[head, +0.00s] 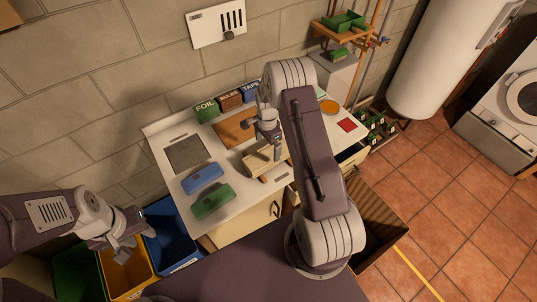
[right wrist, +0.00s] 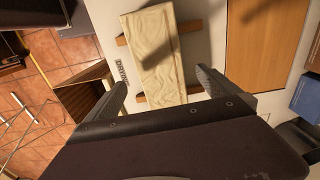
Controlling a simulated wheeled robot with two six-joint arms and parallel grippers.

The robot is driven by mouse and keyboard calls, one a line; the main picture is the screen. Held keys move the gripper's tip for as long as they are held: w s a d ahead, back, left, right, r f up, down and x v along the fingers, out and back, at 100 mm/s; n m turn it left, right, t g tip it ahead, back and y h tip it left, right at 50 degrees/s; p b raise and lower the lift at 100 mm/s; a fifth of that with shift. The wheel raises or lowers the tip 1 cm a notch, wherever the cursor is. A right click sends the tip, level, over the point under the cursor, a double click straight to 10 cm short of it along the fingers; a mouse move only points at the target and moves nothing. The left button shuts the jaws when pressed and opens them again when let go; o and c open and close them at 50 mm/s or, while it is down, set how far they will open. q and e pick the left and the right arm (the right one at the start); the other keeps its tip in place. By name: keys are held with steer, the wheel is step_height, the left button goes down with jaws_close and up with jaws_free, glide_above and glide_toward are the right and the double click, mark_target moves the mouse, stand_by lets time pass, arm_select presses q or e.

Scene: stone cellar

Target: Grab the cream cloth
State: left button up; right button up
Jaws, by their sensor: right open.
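The cream cloth (head: 258,162) lies folded flat across wooden slats on the white worktop (head: 180,186). In the right wrist view the cream cloth (right wrist: 155,60) is long and pale, with a shadow across its middle. My right gripper (head: 271,148) is above the cloth, partly hiding it in the head view. In the right wrist view my right gripper (right wrist: 160,92) is open, its fingers on either side of the cloth's near end, with nothing held. My left gripper (head: 122,238) is at the lower left, over the bins and away from the cloth; its jaw gap is unclear.
A blue folded item (head: 202,177) and a green one (head: 213,201) lie left of the cloth. A brown board (head: 234,131) and labelled boxes (head: 229,101) stand behind, near the wall. Bins (head: 170,235) stand below.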

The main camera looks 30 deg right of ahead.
mark_target(269, 153)
steer(key=shift+w+d+f, duration=0.1)
steer(key=shift+w+f, duration=0.05)
steer(key=shift+f, duration=0.55)
steer(key=shift+f+p, duration=0.25)
steer(key=shift+p, duration=0.05)
steer(key=f, duration=0.1)
steer(key=f+p, duration=0.1)
steer(key=f, duration=0.2)
steer(key=shift+s+d, duration=0.15)
steer(key=shift+s, duration=0.1)
steer(key=shift+w+f, duration=0.15)
steer(key=shift+f, duration=0.2)
steer(key=shift+r, duration=0.1)
steer(key=c, duration=1.7)
steer(key=shift+c, duration=0.2)
